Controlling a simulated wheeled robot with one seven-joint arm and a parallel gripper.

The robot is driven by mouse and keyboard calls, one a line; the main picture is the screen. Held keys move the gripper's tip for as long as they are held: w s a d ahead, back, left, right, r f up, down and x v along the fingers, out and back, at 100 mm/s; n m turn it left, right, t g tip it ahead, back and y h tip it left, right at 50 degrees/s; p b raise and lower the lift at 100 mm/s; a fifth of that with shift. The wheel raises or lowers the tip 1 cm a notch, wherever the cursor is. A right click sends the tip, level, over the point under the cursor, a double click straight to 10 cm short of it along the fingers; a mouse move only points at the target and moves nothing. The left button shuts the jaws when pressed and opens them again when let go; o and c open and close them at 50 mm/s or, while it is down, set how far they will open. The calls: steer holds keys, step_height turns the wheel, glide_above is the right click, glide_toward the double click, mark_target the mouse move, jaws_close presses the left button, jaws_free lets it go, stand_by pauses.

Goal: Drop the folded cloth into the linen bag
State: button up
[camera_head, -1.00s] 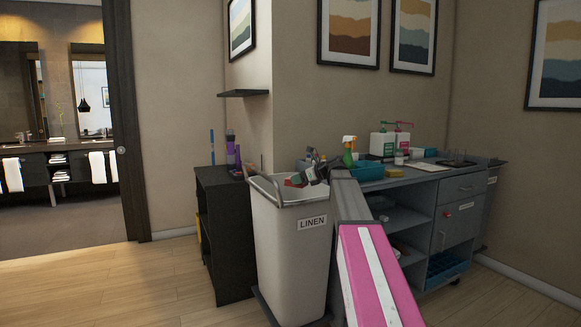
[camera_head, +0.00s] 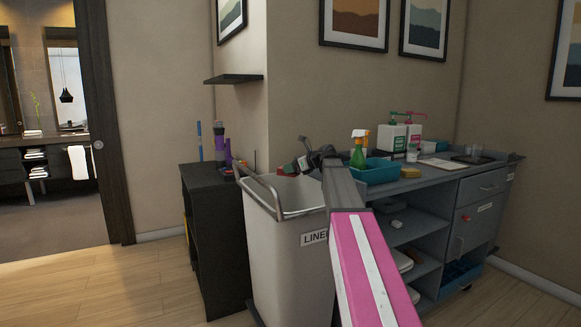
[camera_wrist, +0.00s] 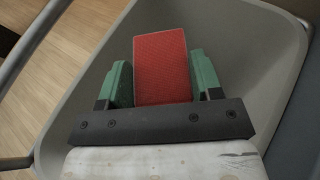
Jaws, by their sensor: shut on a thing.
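The linen bag (camera_head: 290,250) is a tall pale bin labelled LINEN with a metal rail around its open top. My gripper (camera_head: 298,168) is above the back right part of its opening, partly hidden by my arm. In the wrist view, the green fingers of my gripper (camera_wrist: 158,80) stand on either side of a red folded cloth (camera_wrist: 161,68). The gripper is shut on the cloth. The pale inner walls of the linen bag (camera_wrist: 240,35) surround the cloth in that view. Only a bit of red (camera_head: 289,168) shows in the head view.
A grey cart (camera_head: 440,195) stands right of the bag, holding a teal caddy (camera_head: 382,172), a green spray bottle (camera_head: 358,152) and pump bottles (camera_head: 395,138). A dark shelf unit (camera_head: 215,240) with purple bottles stands close on the left. Open floor (camera_head: 130,285) lies left.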

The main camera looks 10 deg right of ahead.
steer(key=shift+f, duration=2.85)
steer(key=o, duration=1)
steer(key=shift+s, duration=0.1)
steer(key=v, duration=1)
steer(key=shift+s+d, duration=0.15)
steer(key=shift+d, duration=0.2)
steer(key=shift+s, duration=0.1)
